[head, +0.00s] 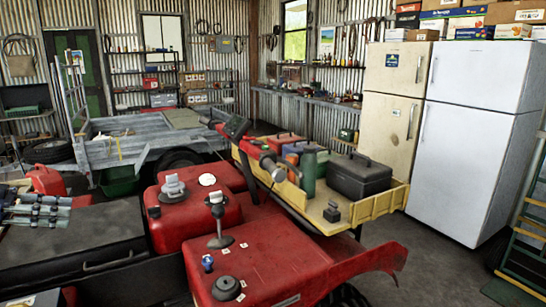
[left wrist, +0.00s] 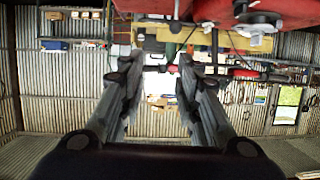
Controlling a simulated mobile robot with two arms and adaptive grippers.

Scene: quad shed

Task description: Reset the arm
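My left gripper (head: 62,206) shows at the left edge of the head view, above the dark flat top of a box or rack on the red quad. Its grey fingers point to the right. In the left wrist view the two fingers of the left gripper (left wrist: 157,66) stand apart with nothing between them. That view looks upside down, with red quad parts along its top. My right gripper is in neither view.
The red quad (head: 262,258) with knobs and caps fills the foreground. Behind it are a yellow-sided trailer (head: 384,206) with a dark toolbox (head: 358,176), a grey trailer (head: 118,152) and two fridges (head: 470,130). A green-framed cart (head: 524,240) stands at right. Concrete floor is open near the fridges.

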